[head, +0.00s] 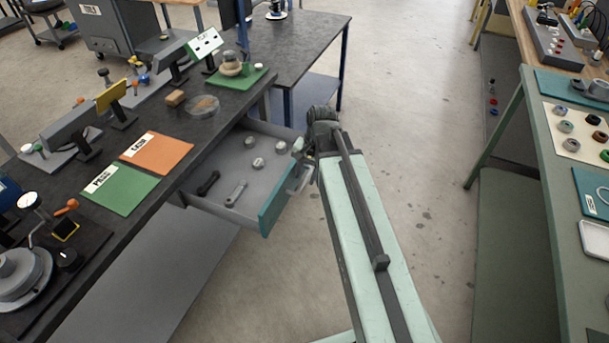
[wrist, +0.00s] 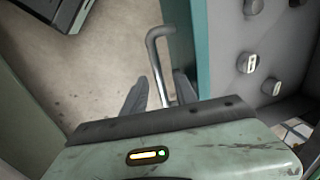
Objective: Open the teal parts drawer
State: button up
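The teal parts drawer (head: 272,212) stands pulled well out from under the dark workbench, with its grey interior showing. Its teal front also shows in the wrist view (wrist: 201,45). The pale bar handle (wrist: 154,58) sticks out from that front. My gripper (wrist: 160,82) is at the handle, with one dark finger on each side of the bar. Gaps show between the bar and both fingers, so the gripper looks open around it. In the head view my gripper (head: 302,172) is partly hidden by my arm beside the drawer front.
The workbench (head: 205,135) holds an orange mat (head: 157,152), a green mat (head: 119,189) and fixtures. A green-framed table (head: 541,150) stands right. Open floor (head: 420,150) lies between.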

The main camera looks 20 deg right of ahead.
notch_tip(320, 180, up, 8)
jog(key=d+p, duration=0.1)
jog(key=p, duration=0.6)
jog(key=shift+s+f+p, duration=0.15)
jog(key=shift+s+p, duration=0.2)
jog(key=shift+s, duration=0.1)
jog(key=s+a, duration=0.1)
jog(key=a, duration=0.1)
jog(key=a+n, duration=0.1)
jog(key=s+a+n, duration=0.1)
jog(key=a, duration=0.1)
jog(key=shift+s+a+f+g, duration=0.15)
jog(key=shift+s+a+g, duration=0.15)
jog(key=shift+s, duration=0.05)
jog(key=s+n, duration=0.1)
jog(key=n, duration=0.1)
jog(key=s+n+h, duration=0.1)
jog(key=n, duration=0.1)
jog(key=s+n, duration=0.1)
jog(key=shift+s+d+n+g+h, duration=0.2)
jog(key=shift+d+n+g+h, duration=0.1)
jog(key=shift+d+n+g, duration=0.1)
jog(key=shift+d, duration=0.1)
